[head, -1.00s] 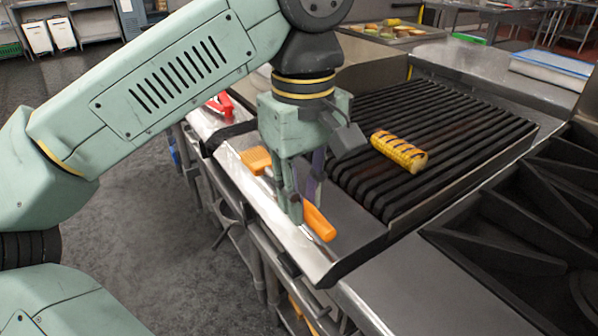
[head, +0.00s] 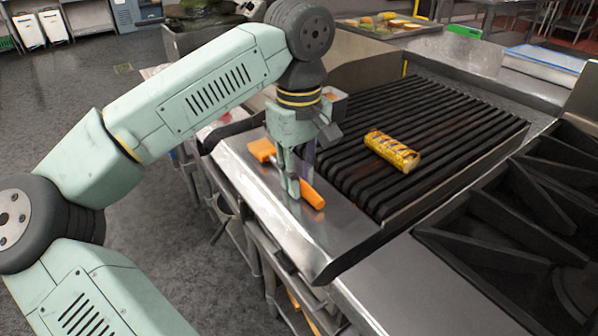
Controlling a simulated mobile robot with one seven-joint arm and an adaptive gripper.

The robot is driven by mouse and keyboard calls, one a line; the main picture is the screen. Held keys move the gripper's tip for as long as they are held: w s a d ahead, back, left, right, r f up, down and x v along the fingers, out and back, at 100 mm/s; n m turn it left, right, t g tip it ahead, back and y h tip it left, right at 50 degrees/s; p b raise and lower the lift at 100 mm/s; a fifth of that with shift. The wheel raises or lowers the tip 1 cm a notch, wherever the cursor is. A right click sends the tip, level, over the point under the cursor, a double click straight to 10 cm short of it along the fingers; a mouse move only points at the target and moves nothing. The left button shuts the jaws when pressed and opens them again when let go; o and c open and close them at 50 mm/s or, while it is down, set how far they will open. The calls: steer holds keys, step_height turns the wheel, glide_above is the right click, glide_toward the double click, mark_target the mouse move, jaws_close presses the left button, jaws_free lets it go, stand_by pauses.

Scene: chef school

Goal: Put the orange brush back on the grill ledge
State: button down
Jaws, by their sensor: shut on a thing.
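The orange brush (head: 312,196) has an orange handle and an orange head (head: 261,150). It lies lengthwise over the shiny metal grill ledge (head: 300,241). My gripper (head: 296,188) points down and is shut on the brush's middle, between head and handle. The fingers hide that part of the brush. The brush is at or very close to the ledge surface; I cannot tell whether it touches.
Black burner grates (head: 515,220) are at the lower right. The ledge's near end is bare. A food tray (head: 385,24) stands behind.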

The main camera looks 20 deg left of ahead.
steer(key=shift+f, duration=0.1)
steer(key=c, duration=1.5)
jaws_free()
steer(key=shift+o, duration=0.2)
step_height(320, 180, up, 12)
steer(key=p, duration=0.9)
